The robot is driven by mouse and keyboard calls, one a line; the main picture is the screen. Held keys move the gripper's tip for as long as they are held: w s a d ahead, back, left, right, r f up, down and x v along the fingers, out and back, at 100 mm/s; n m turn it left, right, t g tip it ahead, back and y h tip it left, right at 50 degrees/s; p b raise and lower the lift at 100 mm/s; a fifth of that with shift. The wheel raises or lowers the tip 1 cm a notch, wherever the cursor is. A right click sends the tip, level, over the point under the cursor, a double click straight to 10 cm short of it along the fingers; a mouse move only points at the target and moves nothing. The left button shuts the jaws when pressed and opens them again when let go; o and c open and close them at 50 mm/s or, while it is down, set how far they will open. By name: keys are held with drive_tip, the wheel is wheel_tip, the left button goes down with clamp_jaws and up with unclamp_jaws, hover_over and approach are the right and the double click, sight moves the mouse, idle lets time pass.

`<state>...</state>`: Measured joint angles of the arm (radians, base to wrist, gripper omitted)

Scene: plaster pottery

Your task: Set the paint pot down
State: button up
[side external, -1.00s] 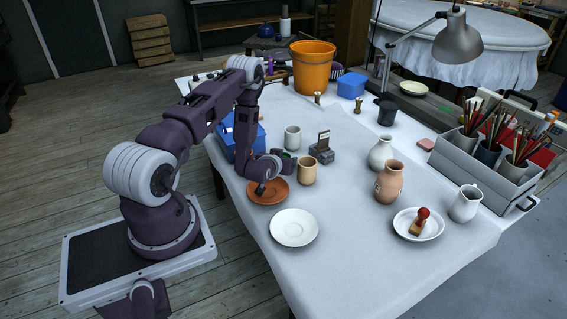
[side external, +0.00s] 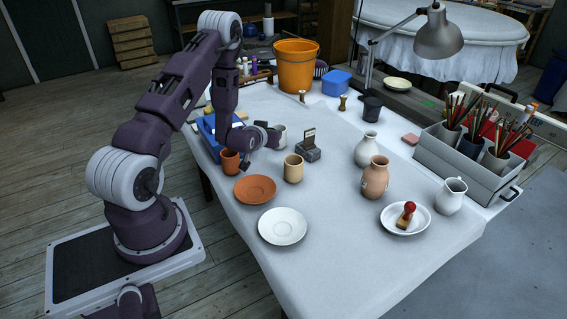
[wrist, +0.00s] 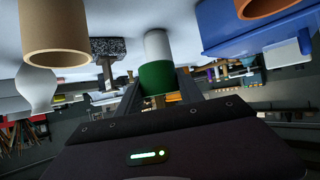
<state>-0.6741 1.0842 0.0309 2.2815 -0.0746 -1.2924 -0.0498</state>
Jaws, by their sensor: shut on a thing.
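The paint pot, a small green one (wrist: 155,79), is between the fingers of my gripper (wrist: 158,93) in the wrist view. My gripper is shut on it. In the side view, my gripper (side external: 272,138) is behind the tan cup, beside a whitish cup (side external: 281,131), and hides the pot. The whitish cup also shows directly behind the pot in the wrist view (wrist: 157,45). I cannot tell whether the pot touches the table.
A terracotta cup (side external: 230,163) and blue box (side external: 208,128) are left of my gripper. A tan cup (side external: 293,168) and a grey block holder (side external: 308,152) are to the right. A terracotta saucer (side external: 255,189) and white saucer (side external: 283,226) are empty. The table's front middle is clear.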

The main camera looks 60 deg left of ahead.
drive_tip(key=r, duration=0.5)
drive_tip(key=shift+w+d+r, duration=0.2)
drive_tip(key=shift+d+r, duration=0.2)
drive_tip(key=w+d+m+t+h, duration=0.1)
drive_tip(key=d, duration=0.2)
drive_tip(key=w+d+m+t+h, duration=0.1)
drive_tip(key=d+m, duration=0.1)
drive_tip(key=d, duration=0.2)
drive_tip(key=w+d+f+m+h, duration=0.1)
drive_tip(key=w+d+h, duration=0.1)
drive_tip(key=d, duration=0.2)
drive_tip(key=shift+m+t, duration=0.4)
drive_tip(key=w+d+m+h, duration=0.1)
drive_tip(key=d+m+h, duration=0.3)
drive_tip(key=d, duration=0.5)
drive_tip(key=r+m+g+h, duration=0.1)
drive_tip(key=m+g+h, duration=0.1)
drive_tip(key=m+h, duration=0.6)
hover_over(346, 251)
wheel_tip(346, 251, down, 15)
drive_tip(key=shift+d, duration=0.1)
drive_tip(key=shift+f, duration=0.15)
drive_tip(key=o, duration=1.4)
